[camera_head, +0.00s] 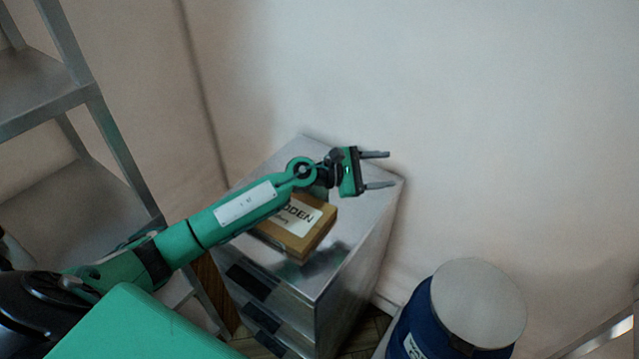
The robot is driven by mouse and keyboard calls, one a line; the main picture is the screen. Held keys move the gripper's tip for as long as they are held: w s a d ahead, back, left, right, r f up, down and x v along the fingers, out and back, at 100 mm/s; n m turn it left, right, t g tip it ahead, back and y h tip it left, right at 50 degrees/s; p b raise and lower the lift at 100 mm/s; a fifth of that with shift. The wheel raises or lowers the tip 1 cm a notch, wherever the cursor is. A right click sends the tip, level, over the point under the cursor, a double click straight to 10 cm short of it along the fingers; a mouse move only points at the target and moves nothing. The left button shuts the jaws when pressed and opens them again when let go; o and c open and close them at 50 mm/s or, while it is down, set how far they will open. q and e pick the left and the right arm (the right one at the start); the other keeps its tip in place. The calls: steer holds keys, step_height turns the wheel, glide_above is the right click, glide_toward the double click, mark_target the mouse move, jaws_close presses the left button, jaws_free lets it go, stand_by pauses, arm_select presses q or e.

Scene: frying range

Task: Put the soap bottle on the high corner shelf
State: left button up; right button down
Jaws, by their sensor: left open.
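My left gripper (377,170) is open and empty, its two fingers pointing right. It is held above the right part of a metal cabinet top, and my green left arm reaches in from the lower left. No soap bottle can be made out in this view. A metal shelf unit (45,95) stands at the left edge; I cannot tell whether it is the high corner shelf. My right gripper is not in view.
The metal drawer cabinet (345,235) stands near the wall corner. A brown wooden box (312,240) with a label lies on it, partly behind my arm. A blue drum (420,325) with a pale lid stands at lower right. Bare wall (480,110) lies behind.

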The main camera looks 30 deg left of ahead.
arm_select(q)
steer(key=s+a+f+n+t+y, duration=0.1)
steer(key=s+a+n+t+y, duration=0.1)
steer(key=s+a+n+y, duration=0.2)
steer(key=s+a+f+n+t+y+b, duration=0.1)
steer(key=s+a+f+n+t+y, duration=0.1)
steer(key=n+y, duration=0.5)
steer(key=s+a+f+n+t+y, duration=0.1)
steer(key=s+a+n+t+y, duration=0.2)
steer(key=s+a+n+y, duration=0.3)
steer(key=shift+s+a+f+n, duration=0.15)
steer(key=shift+s+a+n, duration=0.05)
steer(key=shift+n, duration=0.45)
steer(key=shift+s+a+f+n, duration=0.1)
steer(key=shift+s+a+n, duration=0.1)
steer(key=shift+n, duration=0.45)
steer(key=shift+a+f+y, duration=0.1)
steer(key=shift+a+y, duration=0.05)
steer(key=shift+y, duration=0.25)
steer(key=p+x, duration=0.1)
steer(key=x, duration=0.7)
steer(key=shift+w, duration=0.1)
steer(key=p+x, duration=0.2)
steer(key=x, duration=0.2)
steer(key=shift+w+a, duration=0.1)
steer(key=shift+w, duration=0.3)
steer(key=shift+w+a, duration=0.1)
steer(key=shift+w, duration=0.2)
